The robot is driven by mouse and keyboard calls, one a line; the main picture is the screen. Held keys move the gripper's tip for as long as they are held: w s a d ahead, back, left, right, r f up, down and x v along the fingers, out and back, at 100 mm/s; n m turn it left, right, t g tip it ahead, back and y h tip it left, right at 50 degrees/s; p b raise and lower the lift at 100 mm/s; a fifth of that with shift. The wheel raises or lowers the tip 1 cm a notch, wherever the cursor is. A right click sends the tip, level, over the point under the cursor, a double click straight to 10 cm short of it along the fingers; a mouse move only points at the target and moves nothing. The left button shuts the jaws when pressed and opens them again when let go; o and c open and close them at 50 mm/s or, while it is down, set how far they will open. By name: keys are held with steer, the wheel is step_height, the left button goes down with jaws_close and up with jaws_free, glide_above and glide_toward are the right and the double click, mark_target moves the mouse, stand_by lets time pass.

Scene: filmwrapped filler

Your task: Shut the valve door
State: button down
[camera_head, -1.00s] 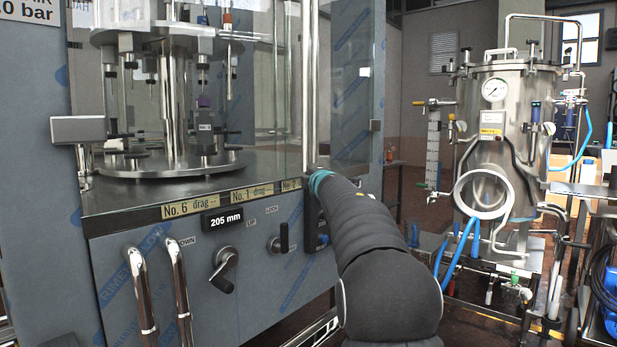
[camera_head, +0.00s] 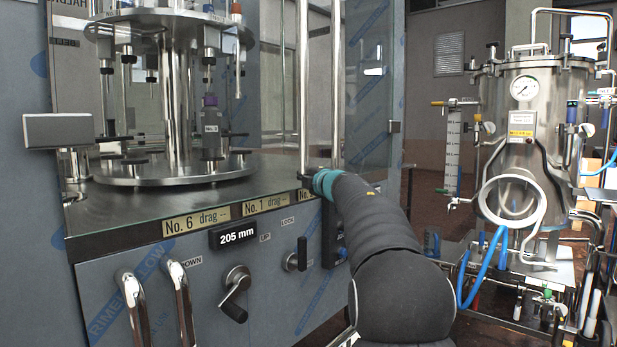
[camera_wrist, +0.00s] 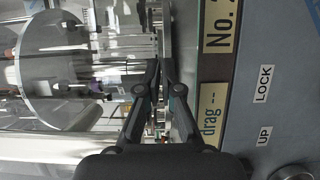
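The filler machine's front has clear panels and chrome upright bars. One upright bar (camera_head: 304,80) stands at the front edge of the deck, left of a second chrome bar (camera_head: 336,80). I take the left bar as the edge or handle of the valve door; the door's glass is hard to make out. My gripper (camera_head: 306,178) is at the foot of the left bar, its fingers mostly hidden there. In the wrist view my gripper's fingertips (camera_wrist: 161,64) are close together beside a metal bar; whether they hold it cannot be told.
A label strip (camera_head: 196,221) runs along the deck edge below my gripper. A crank (camera_head: 235,293), a small lever (camera_head: 297,256) and chrome handles (camera_head: 180,302) stick out below. A steel tank (camera_head: 524,120) with hoses stands at right.

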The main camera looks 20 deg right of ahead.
steer(key=shift+w+a+r, duration=0.25)
steer(key=shift+a+r, duration=0.05)
steer(key=shift+a, duration=0.35)
steer(key=s+d+p, duration=0.1)
steer(key=s+d, duration=0.6)
steer(key=d, duration=0.5)
steer(key=shift+s+d, duration=0.15)
steer(key=shift+s, duration=0.15)
steer(key=shift+f, duration=0.1)
